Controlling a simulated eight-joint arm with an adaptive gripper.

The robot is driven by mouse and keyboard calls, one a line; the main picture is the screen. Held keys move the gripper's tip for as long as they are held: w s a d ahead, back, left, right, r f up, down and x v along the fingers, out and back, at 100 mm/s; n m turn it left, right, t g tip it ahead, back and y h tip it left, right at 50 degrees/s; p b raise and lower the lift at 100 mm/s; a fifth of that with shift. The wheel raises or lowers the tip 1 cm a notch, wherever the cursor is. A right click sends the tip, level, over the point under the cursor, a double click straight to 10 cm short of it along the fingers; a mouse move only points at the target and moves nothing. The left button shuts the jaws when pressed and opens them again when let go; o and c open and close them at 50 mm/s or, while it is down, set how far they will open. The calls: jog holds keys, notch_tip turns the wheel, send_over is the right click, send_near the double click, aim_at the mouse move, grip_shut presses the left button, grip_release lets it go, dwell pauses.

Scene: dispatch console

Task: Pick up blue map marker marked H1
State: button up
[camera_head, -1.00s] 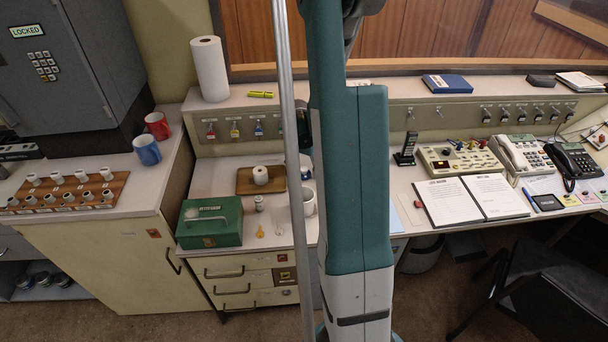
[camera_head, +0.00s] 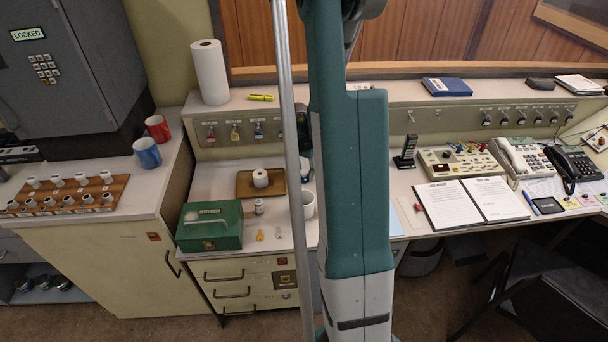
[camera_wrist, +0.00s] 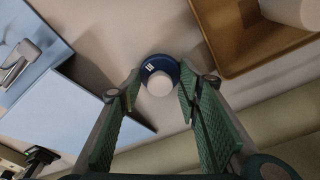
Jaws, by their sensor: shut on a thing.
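The blue map marker (camera_wrist: 160,70) shows in the wrist view as a round dark blue piece with a small white label and a pale round end. The label's text is too small to read surely. My gripper (camera_wrist: 158,85) is shut on it, with a green-padded finger touching each side.
In the wrist view a brown tray (camera_wrist: 208,58) with a white roll lies at the right, and a light blue board (camera_wrist: 75,105) with a metal clip at the left. The head view shows a green box (camera_head: 212,236), a white mug (camera_head: 308,206) and an open binder (camera_head: 437,219).

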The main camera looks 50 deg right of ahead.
aim_at(304, 172)
jog(key=shift+r+p, duration=1.05)
jog(key=shift+r, duration=3.95)
